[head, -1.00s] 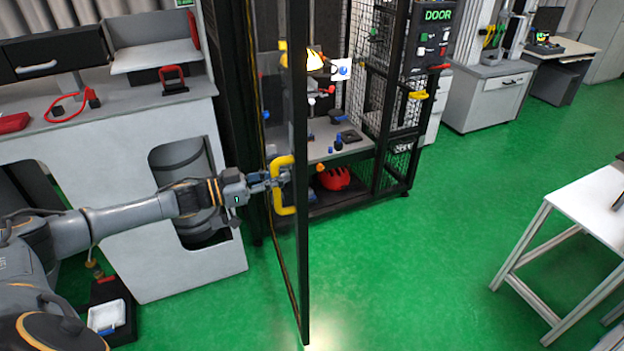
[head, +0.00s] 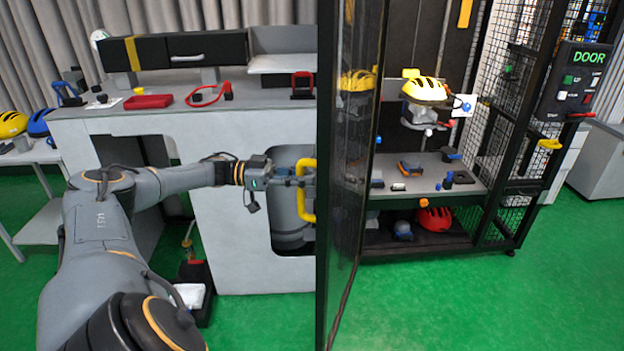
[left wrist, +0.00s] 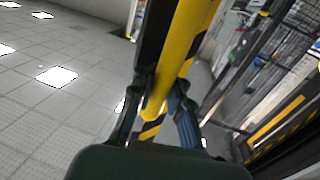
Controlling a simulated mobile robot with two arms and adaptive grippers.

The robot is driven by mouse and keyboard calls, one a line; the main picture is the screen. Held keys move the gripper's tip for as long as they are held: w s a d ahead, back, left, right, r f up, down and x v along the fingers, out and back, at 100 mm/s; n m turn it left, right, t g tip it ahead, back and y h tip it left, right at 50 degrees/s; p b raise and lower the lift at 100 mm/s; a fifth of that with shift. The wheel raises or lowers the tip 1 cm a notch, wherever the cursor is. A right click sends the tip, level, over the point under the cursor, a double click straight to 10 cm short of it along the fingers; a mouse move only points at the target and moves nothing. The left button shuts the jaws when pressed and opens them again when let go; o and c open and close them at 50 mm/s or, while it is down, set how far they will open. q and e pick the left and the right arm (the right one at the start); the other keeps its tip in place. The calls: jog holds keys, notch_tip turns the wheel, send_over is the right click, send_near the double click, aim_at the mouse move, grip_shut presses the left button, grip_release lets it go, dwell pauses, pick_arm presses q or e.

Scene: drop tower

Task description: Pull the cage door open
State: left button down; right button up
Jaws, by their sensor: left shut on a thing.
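The cage door (head: 352,130) is a tall dark-framed clear panel, standing swung out from the cage (head: 497,140) toward me in the head view. Its yellow handle (head: 308,212) is on the left face of the door. My left gripper (head: 306,181) is shut on the handle. In the left wrist view the yellow handle (left wrist: 180,55) runs between the two fingers (left wrist: 158,118). The cage front stands open to the right of the door. My right gripper is not in view.
Inside the cage, a yellow helmet (head: 425,90) sits above a shelf with small parts, and a red helmet (head: 434,219) lies below. A white bench (head: 225,200) stands behind my left arm. Green floor (head: 440,305) is clear in front of the cage.

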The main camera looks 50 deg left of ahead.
pick_arm(q)
jog(key=shift+f, duration=0.15)
jog(key=c, duration=1.5)
grip_release()
jog(key=shift+s, duration=0.1)
jog(key=shift+o, duration=1.1)
jog(key=shift+s, duration=0.1)
jog(key=shift+a, duration=0.1)
jog(key=shift+s+a, duration=0.2)
jog(key=shift+a, duration=0.05)
jog(key=v, duration=1.1)
jog(key=shift+s, duration=0.1)
